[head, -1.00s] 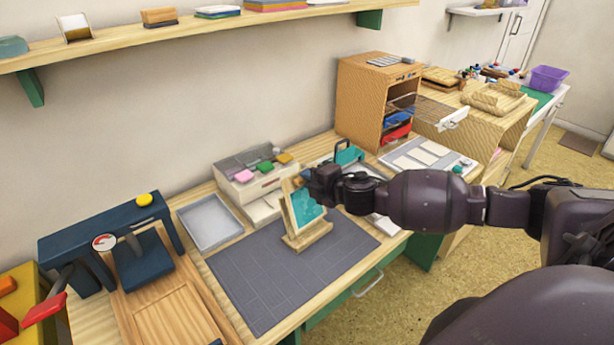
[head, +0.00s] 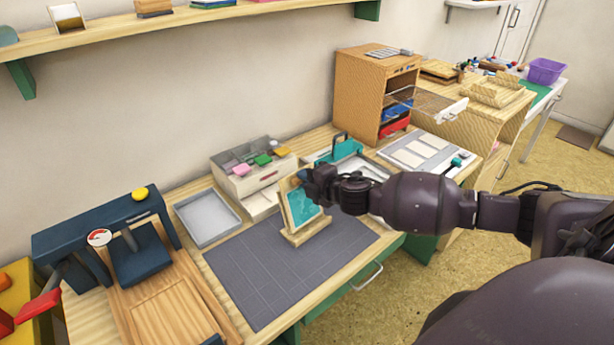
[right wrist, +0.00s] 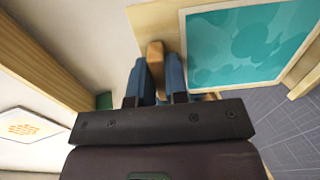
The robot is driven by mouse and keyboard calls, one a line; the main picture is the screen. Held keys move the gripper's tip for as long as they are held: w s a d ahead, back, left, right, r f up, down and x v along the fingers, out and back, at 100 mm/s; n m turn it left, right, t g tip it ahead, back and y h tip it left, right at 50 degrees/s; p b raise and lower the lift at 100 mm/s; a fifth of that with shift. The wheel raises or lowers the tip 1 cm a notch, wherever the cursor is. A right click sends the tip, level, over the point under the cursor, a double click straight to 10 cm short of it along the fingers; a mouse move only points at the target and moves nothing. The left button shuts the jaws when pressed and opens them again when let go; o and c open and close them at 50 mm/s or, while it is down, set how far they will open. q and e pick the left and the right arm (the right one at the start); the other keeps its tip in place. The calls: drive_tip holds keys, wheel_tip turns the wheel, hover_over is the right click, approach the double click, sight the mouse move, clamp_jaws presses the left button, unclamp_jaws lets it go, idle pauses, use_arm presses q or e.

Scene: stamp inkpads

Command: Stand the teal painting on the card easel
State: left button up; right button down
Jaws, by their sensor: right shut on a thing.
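The teal painting (head: 302,206), a card with a pale border, is upright and leaning back at the card easel (head: 306,232), a light wooden stand on the grey mat. Its lower edge is at the easel's ledge; I cannot tell whether it bears fully on it. My right gripper (head: 318,182) is at the painting's upper right side. In the right wrist view, its blue fingers (right wrist: 155,75) are shut on a brown wooden piece at the edge of the painting (right wrist: 245,45). Whether that piece belongs to the painting is unclear. My left gripper is not in view.
The grey mat (head: 260,285) is clear around the easel. A grey tray (head: 207,218) and a drawer box with coloured inkpads (head: 250,180) stand behind it. A dark blue press (head: 135,245) is at left, a wooden cabinet (head: 360,95) at the back.

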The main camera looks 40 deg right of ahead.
drive_tip(key=shift+w+f, duration=0.1)
drive_tip(key=shift+f, duration=0.05)
drive_tip(key=shift+f, duration=0.4)
idle(0.7)
drive_tip(key=c, duration=1.1)
unclamp_jaws()
drive_tip(key=shift+c, duration=0.2)
drive_tip(key=shift+o, duration=0.4)
